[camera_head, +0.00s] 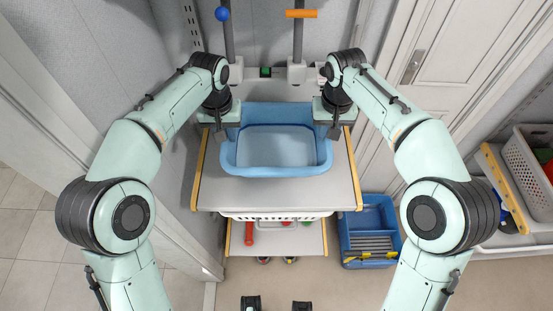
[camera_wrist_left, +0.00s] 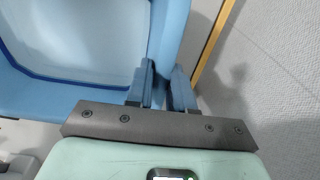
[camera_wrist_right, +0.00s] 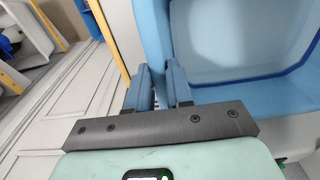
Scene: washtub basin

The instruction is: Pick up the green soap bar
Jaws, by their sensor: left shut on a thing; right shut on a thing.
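A small green block (camera_head: 265,72) shows at the back in the head view, between two grey fittings behind the basin. I cannot tell whether it is the soap bar. A blue basin (camera_head: 278,171) sits on the grey counter and looks empty. My left gripper (camera_head: 221,135) is shut on the basin's left rim; in the left wrist view its fingers (camera_wrist_left: 164,88) straddle the blue wall. My right gripper (camera_head: 334,132) is shut on the right rim; its fingers (camera_wrist_right: 160,88) straddle the wall in the right wrist view.
The counter (camera_head: 215,190) has yellow side edges. A blue toolbox (camera_head: 369,250) stands on the floor at right, and a white basket (camera_head: 535,190) is farther right. A lower shelf holds a red item (camera_head: 249,233). A wall stands close on the left, a white door on the right.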

